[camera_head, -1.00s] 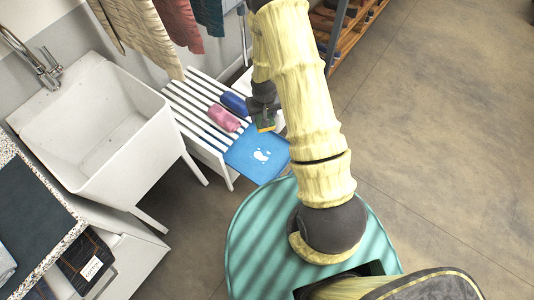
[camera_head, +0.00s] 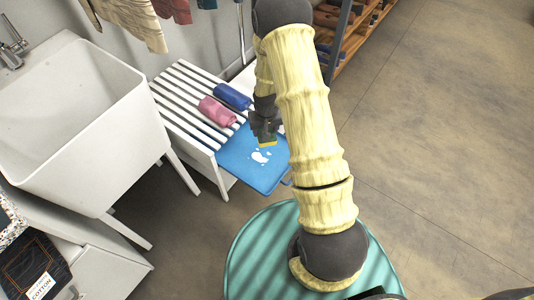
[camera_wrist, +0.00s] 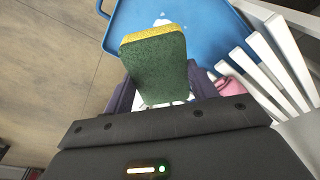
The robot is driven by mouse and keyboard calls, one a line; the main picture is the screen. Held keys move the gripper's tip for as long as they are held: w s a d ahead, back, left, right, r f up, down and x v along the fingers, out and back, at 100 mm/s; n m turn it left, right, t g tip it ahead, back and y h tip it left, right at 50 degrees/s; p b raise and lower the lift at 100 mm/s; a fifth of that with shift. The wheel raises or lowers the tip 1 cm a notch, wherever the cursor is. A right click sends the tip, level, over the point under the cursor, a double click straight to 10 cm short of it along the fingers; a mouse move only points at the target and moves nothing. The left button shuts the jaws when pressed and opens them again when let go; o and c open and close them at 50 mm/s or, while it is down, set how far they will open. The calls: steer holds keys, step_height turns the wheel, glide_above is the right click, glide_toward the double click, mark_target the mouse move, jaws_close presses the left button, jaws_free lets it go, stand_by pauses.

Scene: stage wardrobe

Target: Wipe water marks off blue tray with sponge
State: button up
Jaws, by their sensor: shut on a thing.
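The blue tray (camera_head: 240,168) lies on the white slatted bench, its front part reaching past the slats. White water marks (camera_head: 261,156) show near the middle of the tray. My gripper (camera_head: 267,138) is shut on the green and yellow sponge (camera_head: 269,142), over the far right part of the tray. In the wrist view the sponge (camera_wrist: 157,65) sticks out of the jaws, with the tray (camera_wrist: 205,30) beyond it. The sponge hides part of the tray there and a bit of white mark shows above it. I cannot tell whether the sponge touches the tray.
A white sink (camera_head: 75,110) stands at the left. Garments hang above. The floor at the right is open.

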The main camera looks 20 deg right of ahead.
step_height(320, 180, down, 13)
steer(key=w+b, duration=0.1)
steer(key=b, duration=1.1)
steer(key=shift+w+d, duration=0.25)
steer(key=shift+d, duration=0.15)
steer(key=shift+f+b, duration=0.15)
steer(key=shift+b, duration=0.2)
